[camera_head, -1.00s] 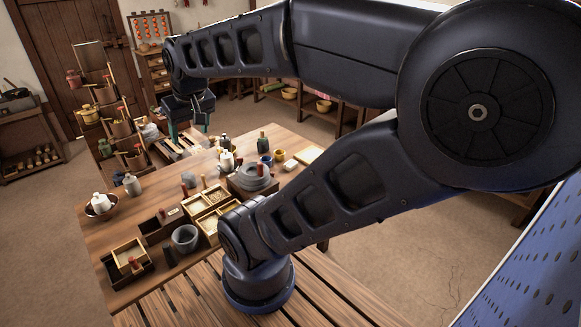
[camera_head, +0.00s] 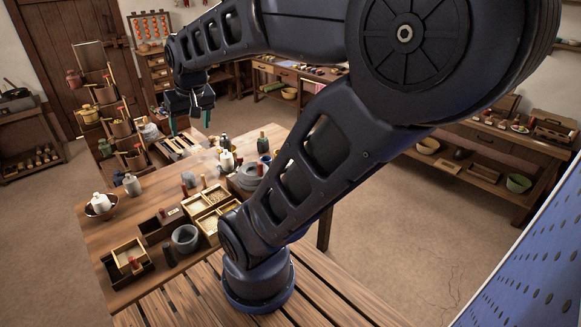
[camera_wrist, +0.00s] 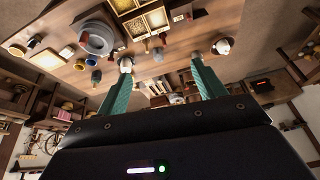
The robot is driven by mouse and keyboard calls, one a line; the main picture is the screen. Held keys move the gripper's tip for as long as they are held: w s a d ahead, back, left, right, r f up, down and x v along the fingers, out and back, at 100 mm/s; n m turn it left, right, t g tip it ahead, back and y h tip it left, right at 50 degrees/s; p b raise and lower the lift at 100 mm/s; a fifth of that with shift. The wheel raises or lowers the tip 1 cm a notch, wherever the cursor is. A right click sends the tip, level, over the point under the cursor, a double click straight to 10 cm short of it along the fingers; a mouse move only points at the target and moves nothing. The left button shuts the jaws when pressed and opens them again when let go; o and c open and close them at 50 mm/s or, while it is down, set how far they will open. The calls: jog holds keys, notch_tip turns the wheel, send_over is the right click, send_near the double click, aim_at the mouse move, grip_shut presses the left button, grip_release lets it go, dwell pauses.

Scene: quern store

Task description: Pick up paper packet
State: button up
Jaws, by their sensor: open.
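My gripper (camera_head: 190,122) is open and empty, raised above the far side of the wooden table (camera_head: 125,220). In the wrist view its two teal fingers (camera_wrist: 161,68) are spread wide with nothing held between them. I cannot surely pick out the paper packet. A small pale block (camera_wrist: 67,52) lies on the table near the yellow cup in the wrist view and may be it. That block lies well to the left of the fingers and apart from them. In the head view my arm hides that end of the table.
The table carries a grey stone quern (camera_wrist: 97,38), a divided box of grain (camera_head: 209,197), a grey mortar (camera_head: 185,238) and a white jug in a bowl (camera_head: 100,204). A stepped shelf (camera_head: 130,160) stands behind it. Open floor (camera_head: 380,210) lies to the right.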

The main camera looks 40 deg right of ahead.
jog(key=w+d+f+m+g+h, duration=0.1)
jog(key=w+d+f+m, duration=0.3)
jog(key=w+d+f, duration=0.45)
jog(key=w+d+f+m, duration=0.5)
jog(key=w+d, duration=0.4)
jog(key=d, duration=0.4)
jog(key=shift+s+d+f+m+g+h, duration=0.4)
jog(key=shift+d+f+m, duration=0.65)
jog(key=shift+d+f, duration=3.95)
jog(key=shift+s+d+f+m+g+h, duration=0.15)
jog(key=shift+d+f+m+g+h, duration=0.6)
jog(key=shift+d+f, duration=4.3)
jog(key=shift+s+d+f+m+g+h, duration=0.4)
jog(key=shift+d+f+m, duration=0.9)
jog(key=shift+d+f, duration=3.7)
jog(key=shift+w+a+f+h, duration=0.15)
jog(key=shift+a+f+h, duration=0.1)
jog(key=shift+a+f, duration=0.2)
jog(key=c, duration=1.1)
jog(key=shift+o, duration=0.2)
jog(key=shift+r, duration=0.15)
